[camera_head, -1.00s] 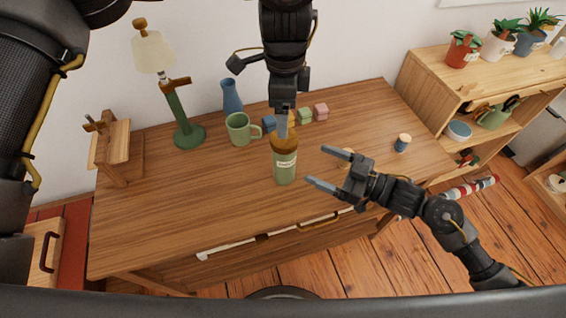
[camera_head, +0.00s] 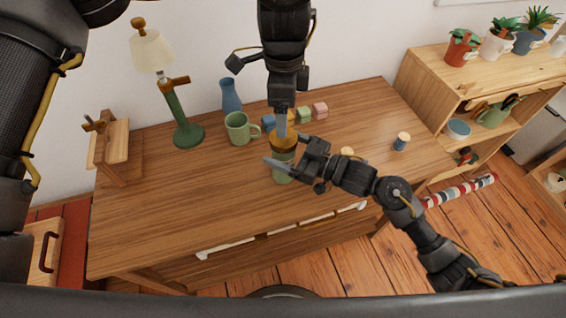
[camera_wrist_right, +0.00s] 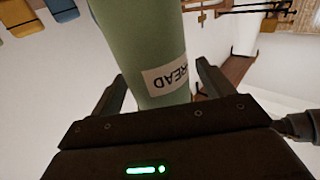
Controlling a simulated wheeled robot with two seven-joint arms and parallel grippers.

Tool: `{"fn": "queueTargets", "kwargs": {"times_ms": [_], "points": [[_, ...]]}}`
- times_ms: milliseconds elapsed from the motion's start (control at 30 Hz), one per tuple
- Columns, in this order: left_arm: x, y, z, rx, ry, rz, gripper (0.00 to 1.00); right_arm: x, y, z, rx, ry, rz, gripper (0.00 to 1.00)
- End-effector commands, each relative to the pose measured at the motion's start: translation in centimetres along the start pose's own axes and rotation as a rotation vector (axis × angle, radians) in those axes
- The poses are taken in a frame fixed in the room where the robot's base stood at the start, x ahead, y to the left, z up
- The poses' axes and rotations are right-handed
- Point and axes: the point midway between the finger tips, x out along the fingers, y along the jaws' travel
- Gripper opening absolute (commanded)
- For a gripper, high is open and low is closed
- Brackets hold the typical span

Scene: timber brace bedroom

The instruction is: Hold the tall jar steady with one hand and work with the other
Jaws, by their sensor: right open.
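The tall jar (camera_head: 283,154) is green with a brown lid (camera_head: 284,136) and a white label. It stands upright on the wooden desk (camera_head: 190,205). My left gripper (camera_head: 282,123) comes down from above, its grey fingers at the lid; I cannot tell whether they grip it. My right gripper (camera_head: 284,152) is open around the jar from the right, one finger passing in front of it. In the right wrist view, the jar (camera_wrist_right: 150,45) stands between the two open fingers (camera_wrist_right: 162,82), with part of its label showing; gaps show beside it.
A green mug (camera_head: 238,128), blue vase (camera_head: 231,96) and lamp (camera_head: 182,115) stand behind left. Small blocks, including a pink one (camera_head: 320,110), lie behind the jar. A small dark-blue and cream jar (camera_head: 401,141) stands right. The desk's left front is clear.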

Motion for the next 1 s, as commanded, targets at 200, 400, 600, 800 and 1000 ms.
{"fn": "queueTargets", "kwargs": {"times_ms": [200, 400, 600, 800, 1000], "points": [[0.0, 0.0, 0.01, 0.0, 0.0, 0.0, 0.78, 0.09, 0.0, 0.03, 0.0, -0.001, 0.0, 0.8], [0.0, 0.0, 0.01, 0.0, 0.0, 0.0, 0.78, 0.07, 0.0, 0.04, 0.0, -0.001, 0.0, 0.63], [0.0, 0.0, 0.01, 0.0, 0.0, 0.0, 0.78, 0.05, 0.0, 0.05, 0.0, -0.001, 0.0, 0.37], [0.0, 0.0, 0.01, 0.0, 0.0, 0.0, 0.78, 0.04, 0.0, 0.05, 0.0, -0.001, 0.0, 0.1], [0.16, 0.14, -0.16, -0.108, 0.006, 0.008, 0.78, 0.04, 0.0, 0.06, 0.001, -0.001, 0.0, 0.0]]}}
